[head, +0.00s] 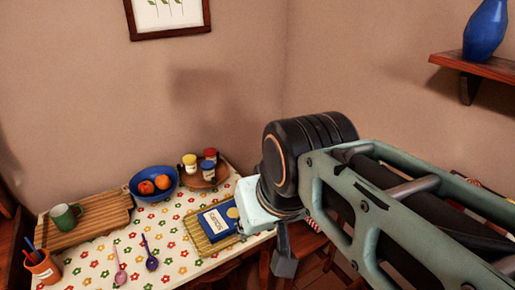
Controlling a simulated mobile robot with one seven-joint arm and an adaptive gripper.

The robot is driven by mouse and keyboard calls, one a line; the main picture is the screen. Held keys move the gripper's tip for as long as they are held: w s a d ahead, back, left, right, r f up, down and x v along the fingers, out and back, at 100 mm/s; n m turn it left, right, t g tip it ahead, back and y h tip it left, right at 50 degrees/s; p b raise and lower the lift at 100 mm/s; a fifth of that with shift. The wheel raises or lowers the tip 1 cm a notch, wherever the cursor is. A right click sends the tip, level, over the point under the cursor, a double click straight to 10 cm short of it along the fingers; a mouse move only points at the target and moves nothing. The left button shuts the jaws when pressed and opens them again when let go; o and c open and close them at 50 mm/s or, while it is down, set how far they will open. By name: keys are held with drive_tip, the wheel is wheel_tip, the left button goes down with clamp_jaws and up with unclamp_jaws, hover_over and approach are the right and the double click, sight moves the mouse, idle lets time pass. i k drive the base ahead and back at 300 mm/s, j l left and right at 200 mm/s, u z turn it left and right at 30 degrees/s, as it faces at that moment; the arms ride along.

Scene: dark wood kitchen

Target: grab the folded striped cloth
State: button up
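No whole folded striped cloth shows in the head view. Another small red-and-white patch (314,226) shows just past my arm's lower edge. I cannot tell whether either is the cloth, as my arm hides most of that area.
The flowered tablecloth (190,233) carries a blue fruit bowl (137,186), jars on a round board (222,177), a blue book (218,222) on a woven mat, two spoons, a green mug (66,216) on a wooden board and a terracotta pot (43,269). A shelf (480,66) holds a blue vase.

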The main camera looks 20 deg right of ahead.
sight(309, 220)
drive_tip(key=z, duration=1.05)
drive_tip(key=i, duration=1.05)
drive_tip(key=l+u, duration=0.3)
drive_tip(key=l, duration=0.15)
drive_tip(key=k+j, duration=0.1)
drive_tip(key=i+l, duration=0.1)
drive_tip(key=i, duration=0.1)
